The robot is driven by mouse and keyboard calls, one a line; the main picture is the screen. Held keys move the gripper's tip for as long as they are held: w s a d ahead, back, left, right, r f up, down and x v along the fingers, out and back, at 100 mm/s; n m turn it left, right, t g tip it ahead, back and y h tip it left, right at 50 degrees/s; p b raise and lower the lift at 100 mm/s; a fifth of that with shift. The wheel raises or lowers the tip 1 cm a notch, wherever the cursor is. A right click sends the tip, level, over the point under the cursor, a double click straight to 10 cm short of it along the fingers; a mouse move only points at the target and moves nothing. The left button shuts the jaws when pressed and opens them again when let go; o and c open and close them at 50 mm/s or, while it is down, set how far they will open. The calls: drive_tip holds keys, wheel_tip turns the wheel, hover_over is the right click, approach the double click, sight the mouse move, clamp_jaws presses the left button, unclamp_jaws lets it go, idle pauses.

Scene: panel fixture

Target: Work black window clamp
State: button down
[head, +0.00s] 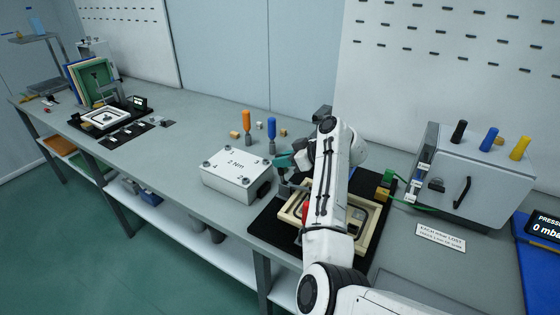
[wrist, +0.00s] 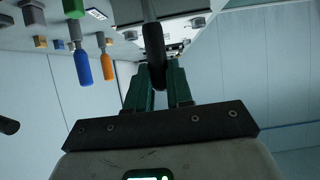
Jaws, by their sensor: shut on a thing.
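A grey rod runs up from the handle. In the head view the handle cannot be made out clearly. A pale wooden frame (head: 292,211) lies on the dark mat (head: 272,228), partly hidden by my arm. A red part (head: 306,211) shows at the frame's left.
A white box (head: 236,174) marked "2 Nm" stands close left of my gripper. Orange (head: 247,121) and blue (head: 271,128) tools stand behind it. A grey cabinet (head: 480,180) with a black handle stands at right. A green cable (head: 412,206) runs between mat and cabinet.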

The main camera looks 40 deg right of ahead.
drive_tip(key=shift+s+d+t, duration=0.1)
drive_tip(key=shift+s+t, duration=0.15)
drive_tip(key=shift+t, duration=0.05)
drive_tip(key=shift+f, duration=0.1)
drive_tip(key=c, duration=1)
unclamp_jaws()
drive_tip(key=v, duration=1)
drive_tip(key=shift+s+r+b, duration=0.2)
drive_tip(key=shift+s+b, duration=0.1)
drive_tip(key=shift+b, duration=0.15)
drive_tip(key=shift+d, duration=0.1)
